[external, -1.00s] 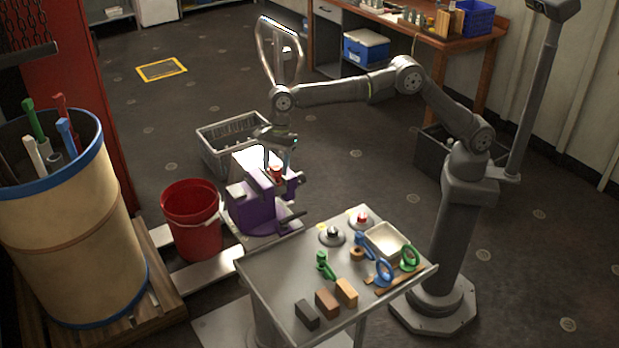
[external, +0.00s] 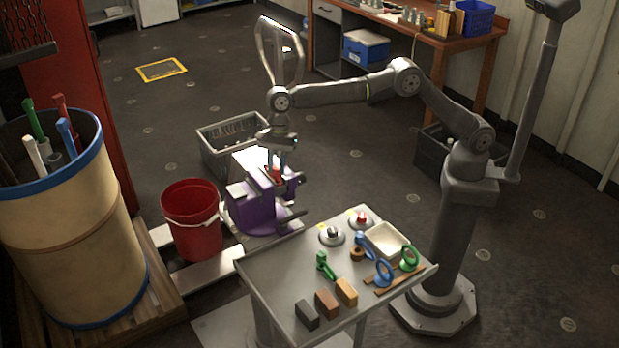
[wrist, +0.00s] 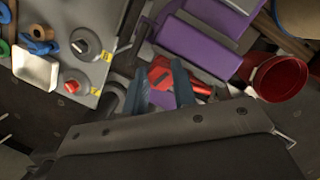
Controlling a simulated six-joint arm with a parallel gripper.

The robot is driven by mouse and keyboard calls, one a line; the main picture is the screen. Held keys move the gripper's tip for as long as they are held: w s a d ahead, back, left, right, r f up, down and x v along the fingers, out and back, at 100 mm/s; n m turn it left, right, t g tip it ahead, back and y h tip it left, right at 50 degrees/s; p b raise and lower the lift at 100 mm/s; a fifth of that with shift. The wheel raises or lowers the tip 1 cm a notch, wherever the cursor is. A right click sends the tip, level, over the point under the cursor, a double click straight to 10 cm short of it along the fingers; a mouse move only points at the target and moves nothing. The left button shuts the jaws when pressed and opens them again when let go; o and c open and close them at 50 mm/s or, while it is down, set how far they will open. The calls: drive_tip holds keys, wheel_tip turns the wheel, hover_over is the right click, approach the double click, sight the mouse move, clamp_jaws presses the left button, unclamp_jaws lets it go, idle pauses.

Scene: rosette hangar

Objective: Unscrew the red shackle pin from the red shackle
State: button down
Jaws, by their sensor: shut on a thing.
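The red shackle (external: 277,174) sits at the purple vise (external: 252,208), low between the jaws. In the wrist view the red shackle (wrist: 164,75) lies beside the purple vise (wrist: 200,42). My gripper (external: 276,162) points down over the vise. In the wrist view its two blue-grey fingers (wrist: 161,90) straddle a red part at the shackle, and they are shut on it. I take this part to be the red shackle pin; the fingers hide much of it, and I cannot tell how far it is threaded.
A metal cart (external: 277,269) in front carries blue and green shackles, blocks, a white tray (external: 387,241) and two round buttons. A red bucket (external: 194,235) stands left of the vise, and a grey crate (external: 211,151) behind it. A large drum (external: 70,240) is at far left.

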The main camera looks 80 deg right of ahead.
drive_tip(key=n+g, duration=0.1)
drive_tip(key=n, duration=0.6)
drive_tip(key=shift+g, duration=0.4)
drive_tip(key=shift+n+h, duration=0.3)
drive_tip(key=shift+n, duration=0.3)
drive_tip(key=shift+n+g, duration=0.3)
drive_tip(key=shift+n, duration=0.8)
drive_tip(key=shift+r+n+h, duration=0.1)
drive_tip(key=shift+n+h, duration=0.4)
drive_tip(key=shift+n, duration=0.6)
drive_tip(key=c, duration=1.1)
unclamp_jaws()
